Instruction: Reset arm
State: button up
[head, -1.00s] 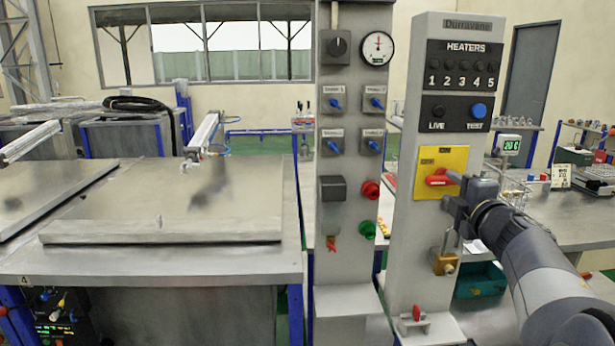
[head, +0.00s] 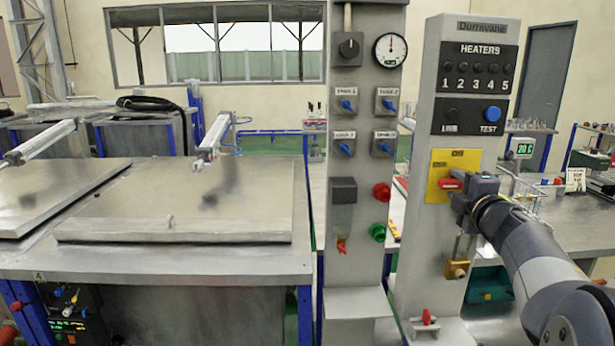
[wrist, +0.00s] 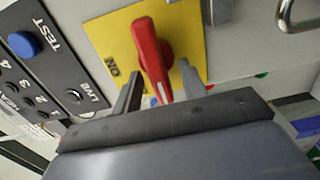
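In the head view a red rotary handle (head: 450,184) sits on a yellow plate (head: 442,161) on the right grey heater column (head: 425,230). My gripper (head: 463,188) is at the handle, from the right, and hides part of it. In the wrist view the red handle (wrist: 151,52) stands out from the yellow plate (wrist: 113,49), which is marked ON. The two fingers of my gripper (wrist: 160,76) lie on either side of the handle, with visible gaps. They look open around it.
A brass padlock (head: 456,269) hangs below the plate. Above are the TEST button (head: 491,114) and heater lamps. The left column (head: 343,285) carries blue valve knobs, a gauge (head: 390,49) and red and green buttons. A flat lid (head: 175,229) lies on the bench at left.

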jog(key=s, duration=1)
jog(key=w, duration=1.1)
jog(key=shift+w, duration=0.15)
jog(key=shift+s+r+m+p, duration=0.1)
jog(key=shift+r+m+p, duration=0.1)
jog(key=shift+m+p, duration=0.35)
jog(key=shift+s+r+m+p, duration=0.15)
jog(key=shift+m+p, duration=0.2)
jog(key=shift+m, duration=0.3)
jog(key=m+p, duration=0.1)
jog(key=m, duration=0.2)
jog(key=shift+m, duration=0.3)
